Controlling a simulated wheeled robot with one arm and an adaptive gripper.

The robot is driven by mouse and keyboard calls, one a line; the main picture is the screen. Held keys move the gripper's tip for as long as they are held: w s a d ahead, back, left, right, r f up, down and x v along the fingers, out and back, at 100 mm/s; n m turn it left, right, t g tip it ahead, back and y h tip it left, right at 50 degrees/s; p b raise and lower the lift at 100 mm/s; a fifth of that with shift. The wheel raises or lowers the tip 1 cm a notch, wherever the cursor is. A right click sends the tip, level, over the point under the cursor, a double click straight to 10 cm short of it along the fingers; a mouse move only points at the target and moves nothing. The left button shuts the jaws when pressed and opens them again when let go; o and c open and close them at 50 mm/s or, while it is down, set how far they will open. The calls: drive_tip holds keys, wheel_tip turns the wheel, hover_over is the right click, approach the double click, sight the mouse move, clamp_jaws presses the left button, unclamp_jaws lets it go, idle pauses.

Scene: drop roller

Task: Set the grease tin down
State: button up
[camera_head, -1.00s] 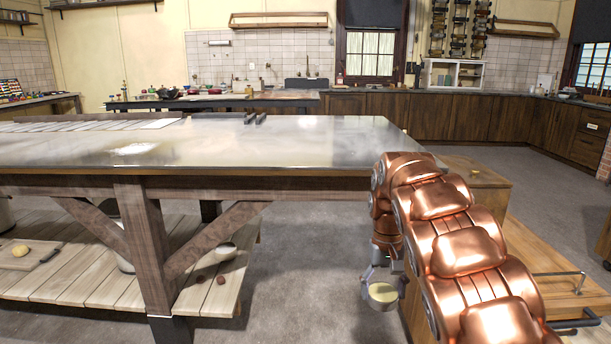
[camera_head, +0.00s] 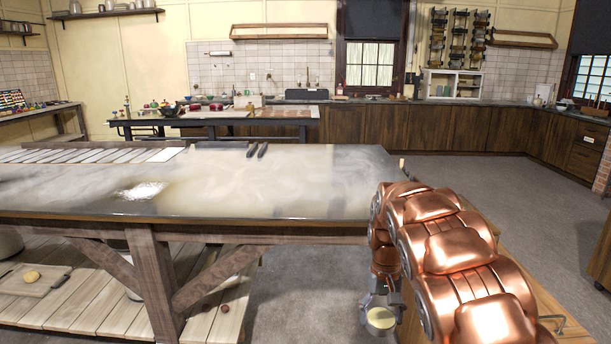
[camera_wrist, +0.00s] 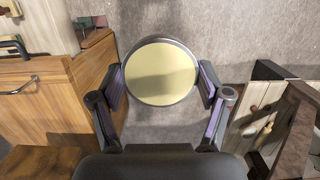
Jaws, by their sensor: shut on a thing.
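The grease tin (camera_head: 380,318) is a round tin with a pale yellow top and a dark rim. It also shows in the wrist view (camera_wrist: 160,73), seen from above. My gripper (camera_head: 380,309) is shut on it, with one finger at each side of the tin in the wrist view (camera_wrist: 161,82). The tin hangs in the air over the grey floor, lower than the worktable top (camera_head: 300,180) and beyond its right end. The tin looks about level.
A wooden cabinet (camera_wrist: 35,95) stands close to the left of the tin in the wrist view. The worktable's lower shelf (camera_head: 110,310) holds a board with a yellow item.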

sight(383, 322)
drive_tip(key=r+p, duration=0.2)
drive_tip(key=p, duration=0.1)
drive_tip(key=s+r+p, duration=0.1)
drive_tip(key=r+p, duration=0.1)
drive_tip(key=shift+r+p, duration=0.25)
drive_tip(key=shift+p, duration=0.15)
drive_tip(key=r+p, duration=0.1)
drive_tip(key=p, duration=0.2)
drive_tip(key=shift+s+r+p, duration=0.3)
drive_tip(key=shift+r, duration=0.1)
drive_tip(key=shift+f, duration=0.1)
